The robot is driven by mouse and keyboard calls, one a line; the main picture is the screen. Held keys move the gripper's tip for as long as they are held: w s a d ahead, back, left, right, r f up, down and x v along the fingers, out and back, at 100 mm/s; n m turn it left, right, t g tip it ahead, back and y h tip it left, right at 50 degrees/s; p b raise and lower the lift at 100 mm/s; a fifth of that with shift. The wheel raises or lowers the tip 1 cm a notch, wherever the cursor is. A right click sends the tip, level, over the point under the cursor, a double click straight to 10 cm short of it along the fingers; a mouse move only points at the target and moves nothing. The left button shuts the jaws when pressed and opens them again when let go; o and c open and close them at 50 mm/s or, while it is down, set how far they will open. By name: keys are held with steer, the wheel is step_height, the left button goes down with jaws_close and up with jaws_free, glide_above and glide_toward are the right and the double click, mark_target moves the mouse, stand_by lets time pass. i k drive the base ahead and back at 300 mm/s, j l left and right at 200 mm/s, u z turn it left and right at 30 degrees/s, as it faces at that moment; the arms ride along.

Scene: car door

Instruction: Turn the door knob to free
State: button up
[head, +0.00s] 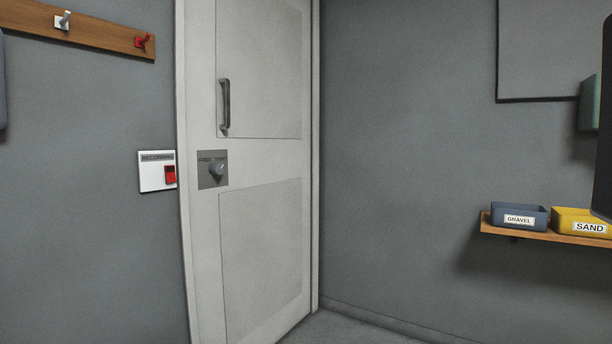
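The white door (209,262) stands left of the middle in the head view and looks closed in its frame. A dark upright pull handle (225,107) is on its left side. Below the handle is a square grey plate (205,178) with small lettering along its top that reads "FREE" at the left and a blurred word at the right. A dark grey knob (216,172) sits on this plate. I cannot tell for sure which word the knob points to. My gripper is not in view.
A white "RECORDING" panel with a red switch (170,175) is on the wall left of the door. A wooden hook rail (100,33) hangs above. At the right, a wooden shelf (548,234) holds a blue gravel bin (533,213) and a yellow sand bin (571,216).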

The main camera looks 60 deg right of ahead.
mark_target(215, 170)
steer(key=z, duration=1.25)
